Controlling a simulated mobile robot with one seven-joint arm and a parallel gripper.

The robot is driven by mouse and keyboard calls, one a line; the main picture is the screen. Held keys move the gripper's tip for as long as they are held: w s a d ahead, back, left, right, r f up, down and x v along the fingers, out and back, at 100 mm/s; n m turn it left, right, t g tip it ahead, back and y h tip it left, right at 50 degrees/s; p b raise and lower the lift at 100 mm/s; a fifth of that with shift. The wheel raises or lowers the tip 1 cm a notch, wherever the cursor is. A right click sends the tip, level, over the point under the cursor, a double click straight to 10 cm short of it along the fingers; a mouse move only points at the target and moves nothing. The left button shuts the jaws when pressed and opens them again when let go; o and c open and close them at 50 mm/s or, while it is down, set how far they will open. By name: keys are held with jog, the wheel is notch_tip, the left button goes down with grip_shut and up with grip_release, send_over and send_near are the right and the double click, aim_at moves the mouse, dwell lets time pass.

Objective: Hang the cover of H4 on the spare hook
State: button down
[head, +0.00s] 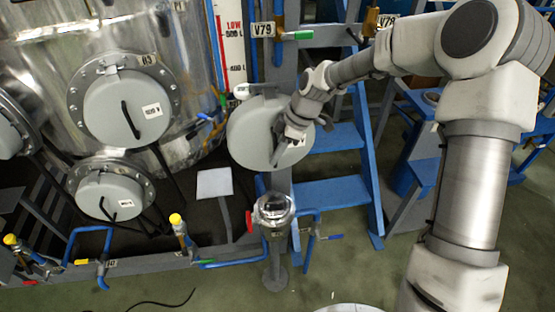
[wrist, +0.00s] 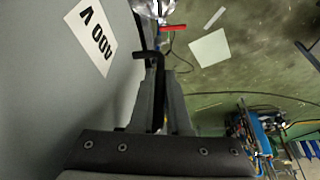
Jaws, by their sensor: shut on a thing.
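A round grey cover (head: 250,122) hangs upright in front of the grey-blue post, right of the tank. My gripper (head: 287,140) is shut on its dark bar handle (head: 277,155). In the wrist view, the dark handle (wrist: 158,88) runs between my two fingers (wrist: 160,112), and the cover's face (wrist: 45,110) with a white label fills the left side. A grey lug (head: 265,88) shows at the cover's top, beside a small white piece (head: 242,91). I cannot tell whether the lug rests on a hook; the cover's back is hidden.
The tank (head: 190,35) carries other closed round covers, one upper (head: 118,110) and one lower (head: 98,190). A sight-glass fitting (head: 273,208) stands below the held cover. Blue steps (head: 335,190) are behind my arm to the right. Pipes and valves (head: 180,225) run low at left.

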jog(key=shift+w+a+f+b, duration=0.3)
jog(key=shift+w+f, duration=0.1)
jog(key=shift+w, duration=0.45)
jog(key=shift+w+a+f+b, duration=0.15)
jog(key=shift+w+f+b, duration=0.25)
jog(key=shift+w, duration=0.5)
jog(key=shift+w+a+f+b, duration=0.25)
jog(key=shift+w+f, duration=0.2)
jog(key=shift+w, duration=0.4)
jog(key=c, duration=0.8)
grip_release()
